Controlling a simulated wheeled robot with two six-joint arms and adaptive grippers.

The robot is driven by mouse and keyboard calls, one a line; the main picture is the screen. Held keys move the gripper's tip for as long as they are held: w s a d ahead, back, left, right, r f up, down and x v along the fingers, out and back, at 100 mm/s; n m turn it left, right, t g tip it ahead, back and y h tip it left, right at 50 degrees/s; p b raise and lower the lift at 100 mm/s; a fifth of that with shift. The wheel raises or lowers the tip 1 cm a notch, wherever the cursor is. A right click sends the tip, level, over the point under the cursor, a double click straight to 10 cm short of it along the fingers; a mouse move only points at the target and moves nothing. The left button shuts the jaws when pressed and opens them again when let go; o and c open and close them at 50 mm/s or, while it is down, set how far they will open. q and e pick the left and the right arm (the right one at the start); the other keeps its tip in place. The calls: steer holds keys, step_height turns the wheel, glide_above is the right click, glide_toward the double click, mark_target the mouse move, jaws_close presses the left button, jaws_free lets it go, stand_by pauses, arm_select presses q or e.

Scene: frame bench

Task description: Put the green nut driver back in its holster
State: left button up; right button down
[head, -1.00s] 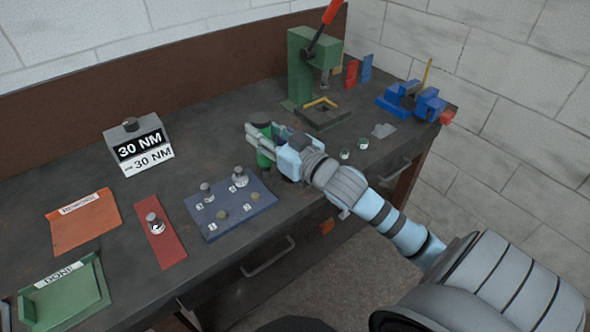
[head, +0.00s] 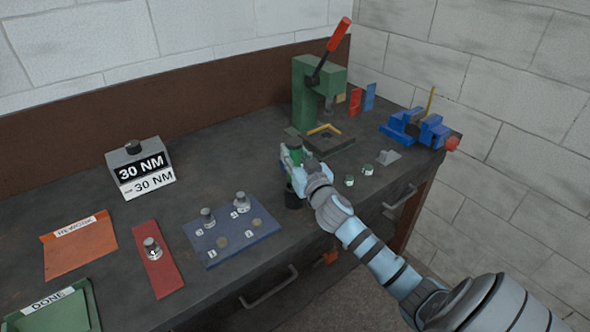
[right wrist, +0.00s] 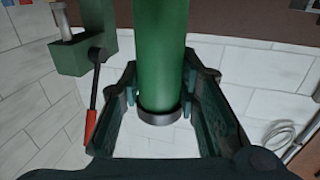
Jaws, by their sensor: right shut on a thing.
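The green nut driver (head: 295,153) is held upright in my right gripper (head: 296,170), over the front part of the bench. In the right wrist view its thick green handle (right wrist: 160,55) stands between the fingers of the right gripper (right wrist: 160,90), with a dark ring at one end. A black round piece (head: 292,198), which looks like the holster, shows directly below the driver near the bench's front edge. The fingers hide the driver's lower part, so I cannot tell whether it is inside the black piece. My left gripper is not in view.
A green press (head: 305,95) with a red lever stands behind the gripper. Small nuts (head: 367,169) lie to its right, and a blue vise (head: 415,128) is further right. A blue plate (head: 232,236) with several posts and a red strip (head: 157,270) lie to the left.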

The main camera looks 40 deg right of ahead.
mark_target(297, 166)
step_height(297, 166, down, 3)
steer(key=shift+f+b, duration=0.2)
steer(key=shift+b, duration=0.3)
steer(key=shift+f, duration=0.15)
steer(key=c, duration=1.2)
jaws_free()
steer(key=shift+s, duration=0.1)
steer(key=b+v, duration=0.1)
steer(key=v, duration=1.1)
steer(key=shift+b, duration=0.35)
